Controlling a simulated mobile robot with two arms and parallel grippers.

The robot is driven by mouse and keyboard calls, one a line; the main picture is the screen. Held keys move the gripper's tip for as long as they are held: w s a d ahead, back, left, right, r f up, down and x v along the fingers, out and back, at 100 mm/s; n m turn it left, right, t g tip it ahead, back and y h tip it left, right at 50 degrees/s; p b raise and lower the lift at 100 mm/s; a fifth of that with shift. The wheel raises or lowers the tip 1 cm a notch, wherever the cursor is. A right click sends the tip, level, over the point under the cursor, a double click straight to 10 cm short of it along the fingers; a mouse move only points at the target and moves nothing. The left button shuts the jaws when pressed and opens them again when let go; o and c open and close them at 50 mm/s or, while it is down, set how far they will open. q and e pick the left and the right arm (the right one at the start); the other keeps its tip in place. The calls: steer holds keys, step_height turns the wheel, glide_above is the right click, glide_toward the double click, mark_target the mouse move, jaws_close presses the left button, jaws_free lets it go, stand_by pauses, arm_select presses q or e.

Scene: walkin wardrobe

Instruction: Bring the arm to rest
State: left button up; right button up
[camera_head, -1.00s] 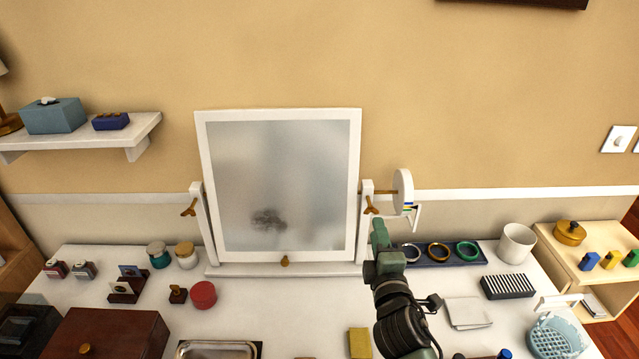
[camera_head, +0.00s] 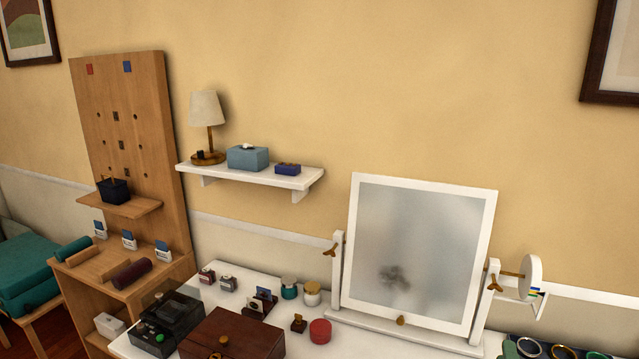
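My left gripper is not in view. The rest of the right arm is below the picture.
A tilting mirror (camera_head: 422,250) stands on the white table, its white disc (camera_head: 530,277) at the right. A brown box (camera_head: 232,335), a dark case (camera_head: 166,322) and small jars fill the table's left. A wall shelf (camera_head: 250,175) and wooden pegboard (camera_head: 128,150) stand left.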

steer(key=s+a+f+m+g+y, duration=0.2)
steer(key=s+a+f+m+g, duration=0.3)
steer(key=s, duration=0.4)
steer(key=s+a+f+m+g+y, duration=0.3)
steer(key=s+a+f+g, duration=0.15)
steer(key=s+f, duration=0.35)
steer(key=s+a+f+m+g+y, duration=0.25)
steer(key=s+a+f+g, duration=0.2)
steer(key=s, duration=0.55)
steer(key=s+d+f+x, duration=0.1)
steer(key=s+x, duration=0.2)
steer(key=x, duration=0.9)
steer(key=s+x, duration=0.3)
steer(key=x, duration=1)
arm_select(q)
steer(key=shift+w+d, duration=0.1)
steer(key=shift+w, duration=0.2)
arm_select(e)
steer(key=s+d+f+g, duration=0.1)
steer(key=s+d+f, duration=0.2)
steer(key=s+f, duration=1.4)
steer(key=shift+s+g+h, duration=0.25)
steer(key=shift+g+h, duration=0.05)
steer(key=shift+h, duration=0.05)
